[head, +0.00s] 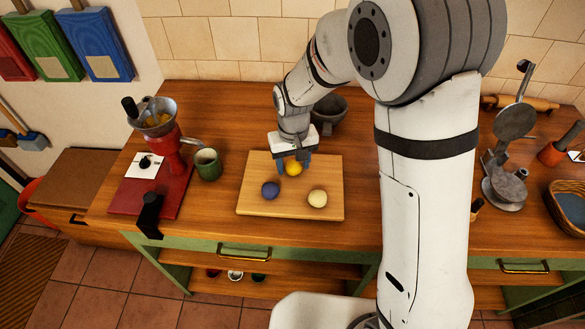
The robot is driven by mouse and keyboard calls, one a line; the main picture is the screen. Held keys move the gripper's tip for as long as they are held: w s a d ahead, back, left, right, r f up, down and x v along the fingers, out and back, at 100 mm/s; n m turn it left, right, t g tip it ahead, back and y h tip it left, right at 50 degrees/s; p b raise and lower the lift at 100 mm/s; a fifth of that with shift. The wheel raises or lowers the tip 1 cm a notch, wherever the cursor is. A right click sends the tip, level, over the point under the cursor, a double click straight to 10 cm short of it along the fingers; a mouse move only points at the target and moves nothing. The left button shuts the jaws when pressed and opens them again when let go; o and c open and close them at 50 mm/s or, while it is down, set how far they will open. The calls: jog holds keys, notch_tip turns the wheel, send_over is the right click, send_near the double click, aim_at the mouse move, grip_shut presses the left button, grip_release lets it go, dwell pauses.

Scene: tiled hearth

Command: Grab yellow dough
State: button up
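The yellow dough (294,169) is a small ball on the wooden board (258,206), near its back middle. My gripper (294,165) points down over it, with one blue-grey finger on each side of the ball. The gripper's body hides the top of the ball. I cannot tell whether the fingers touch the dough or stand slightly apart from it. A dark blue dough ball (270,190) lies in front and to the left on the board. A pale cream dough ball (317,198) lies in front and to the right.
A green mug (207,165) and a red grinder (169,150) stand left of the board. A grey bowl (329,112) is behind it. A metal press (505,190) and a wicker basket (567,205) are at the right. My arm hides part of the counter (222,222).

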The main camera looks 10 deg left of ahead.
jog(key=c, duration=0.7)
